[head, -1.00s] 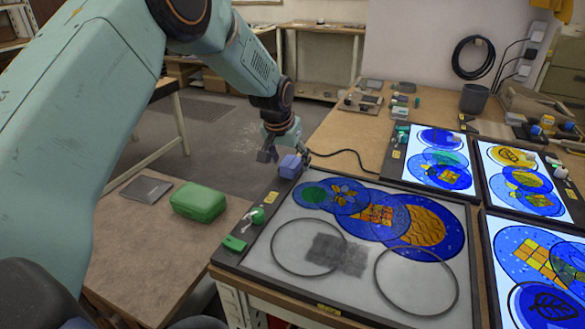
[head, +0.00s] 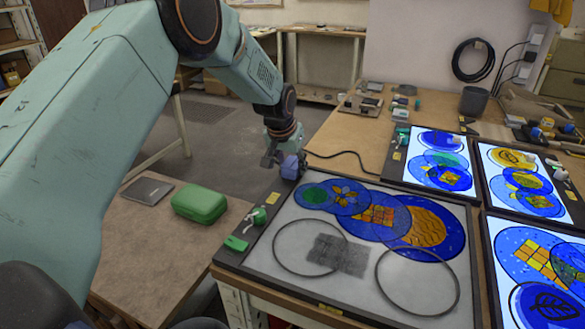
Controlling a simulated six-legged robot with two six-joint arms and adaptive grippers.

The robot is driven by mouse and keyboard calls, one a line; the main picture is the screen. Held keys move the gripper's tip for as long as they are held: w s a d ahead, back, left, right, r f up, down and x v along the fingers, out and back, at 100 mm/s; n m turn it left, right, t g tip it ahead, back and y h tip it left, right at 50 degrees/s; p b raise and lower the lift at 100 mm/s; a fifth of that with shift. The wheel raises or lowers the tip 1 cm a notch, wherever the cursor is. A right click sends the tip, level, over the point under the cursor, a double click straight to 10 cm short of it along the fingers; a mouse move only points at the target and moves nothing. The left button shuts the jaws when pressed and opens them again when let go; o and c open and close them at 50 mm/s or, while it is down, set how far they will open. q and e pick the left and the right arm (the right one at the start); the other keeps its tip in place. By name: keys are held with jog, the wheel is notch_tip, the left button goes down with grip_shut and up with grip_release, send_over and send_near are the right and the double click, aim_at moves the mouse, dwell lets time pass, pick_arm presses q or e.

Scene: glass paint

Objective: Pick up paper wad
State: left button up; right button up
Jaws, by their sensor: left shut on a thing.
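A small blue-violet lump (head: 290,168), which I take for the paper wad, is at the far left corner of the near light panel (head: 290,215). My left gripper (head: 285,160) comes down from above and is shut on it. The dark fingers hide part of the lump. I cannot tell whether it still touches the surface below. My right gripper is not in view.
Painted blue glass discs (head: 422,225) and black rings (head: 417,281) lie on the near panel, with a grey mesh patch (head: 340,255). Lit panels (head: 441,158) stand to the right. A green case (head: 200,203) is on the lower table at left.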

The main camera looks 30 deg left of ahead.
aim_at(291, 163)
pick_arm(q)
jog(key=shift+w, duration=0.1)
jog(key=shift+r, duration=0.4)
notch_tip(291, 163, up, 9)
jog(key=shift+r+p, duration=0.1)
jog(key=shift+p, duration=0.5)
jog(key=o, duration=0.3)
jog(key=c, duration=0.5)
